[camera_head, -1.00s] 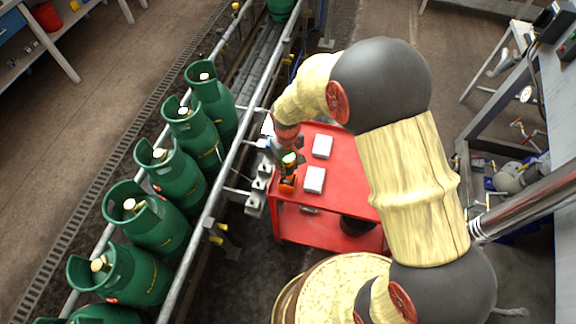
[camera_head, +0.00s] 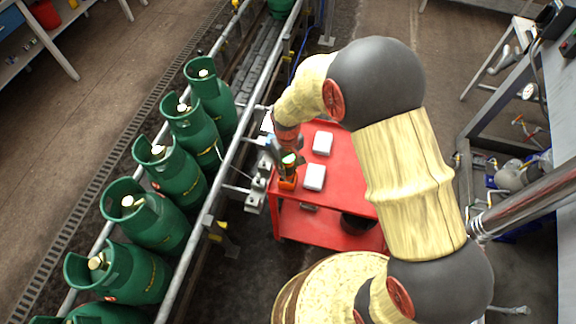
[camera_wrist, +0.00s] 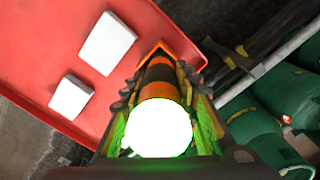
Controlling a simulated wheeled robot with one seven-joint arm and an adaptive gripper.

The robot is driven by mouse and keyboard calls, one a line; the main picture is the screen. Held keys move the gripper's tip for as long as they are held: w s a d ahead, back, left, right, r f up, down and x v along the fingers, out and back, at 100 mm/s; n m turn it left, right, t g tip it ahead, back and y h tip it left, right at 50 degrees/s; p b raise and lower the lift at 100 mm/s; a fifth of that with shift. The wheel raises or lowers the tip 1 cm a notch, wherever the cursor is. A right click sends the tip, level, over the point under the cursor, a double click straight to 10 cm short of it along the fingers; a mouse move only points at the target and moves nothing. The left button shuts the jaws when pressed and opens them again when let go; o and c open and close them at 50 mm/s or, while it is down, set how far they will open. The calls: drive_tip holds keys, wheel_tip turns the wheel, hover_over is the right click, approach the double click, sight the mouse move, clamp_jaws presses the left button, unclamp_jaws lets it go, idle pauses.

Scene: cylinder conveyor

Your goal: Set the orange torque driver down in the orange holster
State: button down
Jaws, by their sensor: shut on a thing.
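My gripper (camera_head: 289,152) is at the left edge of the red cart, shut on the torque driver. In the wrist view the orange and black driver (camera_wrist: 160,78) points away from the camera between the fingers. A bright white and green glow at its near end hides part of it. The orange holster (camera_head: 288,183) stands at the cart's left edge, directly below the gripper. Its orange rim shows around the driver's far end in the wrist view (camera_wrist: 186,48). I cannot tell how deep the driver sits in it.
The red cart (camera_head: 338,210) carries two white boxes (camera_head: 322,143) (camera_head: 314,177) right of the holster. A conveyor rail (camera_head: 213,200) with several green gas cylinders (camera_head: 170,170) runs close on the left. A grey workbench (camera_head: 510,110) stands at the right.

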drive_tip(key=shift+f, duration=0.25)
drive_tip(key=c, duration=1.3)
unclamp_jaws()
drive_tip(key=shift+o, duration=0.2)
wheel_tip(320, 180, up, 12)
drive_tip(key=shift+a, duration=0.1)
